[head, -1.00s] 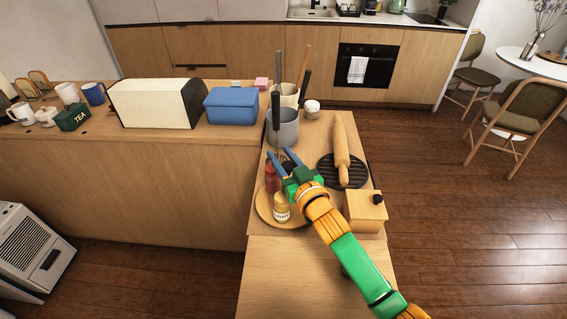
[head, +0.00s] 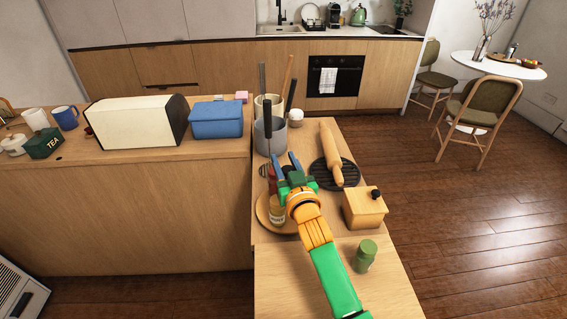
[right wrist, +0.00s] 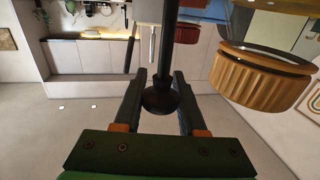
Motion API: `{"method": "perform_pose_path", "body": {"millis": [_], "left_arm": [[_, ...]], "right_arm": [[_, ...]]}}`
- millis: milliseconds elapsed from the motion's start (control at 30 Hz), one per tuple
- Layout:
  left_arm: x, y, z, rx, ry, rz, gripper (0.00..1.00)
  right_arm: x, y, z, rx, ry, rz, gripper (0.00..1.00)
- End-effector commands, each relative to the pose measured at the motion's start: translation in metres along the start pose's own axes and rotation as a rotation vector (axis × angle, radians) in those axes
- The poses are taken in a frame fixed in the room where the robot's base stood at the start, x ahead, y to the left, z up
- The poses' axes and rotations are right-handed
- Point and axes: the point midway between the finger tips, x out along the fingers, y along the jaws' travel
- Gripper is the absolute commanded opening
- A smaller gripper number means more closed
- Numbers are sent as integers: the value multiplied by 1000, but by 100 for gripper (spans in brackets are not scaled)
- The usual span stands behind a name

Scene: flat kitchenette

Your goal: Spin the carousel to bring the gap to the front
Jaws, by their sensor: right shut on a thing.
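The carousel is a round wooden tray (head: 262,213) on the counter, below my right gripper. A yellow jar (head: 277,213) stands at its front left, and a red bottle (head: 271,183) stands behind that, partly hidden. My right gripper (head: 286,162) reaches over the tray from the lower right and covers much of its back and right. In the right wrist view, a black knob on a dark post (right wrist: 160,97) sits between the gripper's two fingers (right wrist: 160,78), and they are shut on it. The gap on the tray cannot be made out. My left gripper is out of view.
A grey utensil pot (head: 270,137) stands behind the carousel. A rolling pin (head: 331,155) lies on a black round trivet (head: 347,180) to the right. A wooden box (head: 364,208) and a green jar (head: 366,256) stand at the right. A blue box (head: 216,119) stands left.

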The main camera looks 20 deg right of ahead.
Motion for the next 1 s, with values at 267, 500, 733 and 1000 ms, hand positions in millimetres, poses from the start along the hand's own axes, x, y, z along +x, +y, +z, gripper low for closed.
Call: {"method": "perform_pose_path", "body": {"millis": [267, 500, 733, 1000], "left_arm": [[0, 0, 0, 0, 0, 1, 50], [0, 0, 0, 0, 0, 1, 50], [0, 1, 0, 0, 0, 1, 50], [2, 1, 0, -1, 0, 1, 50]], "right_arm": [[0, 0, -3, 1, 7, 5, 0], [0, 0, -3, 1, 8, 5, 46], [0, 0, -2, 0, 4, 5, 70], [-10, 0, 0, -1, 3, 6, 70]]}}
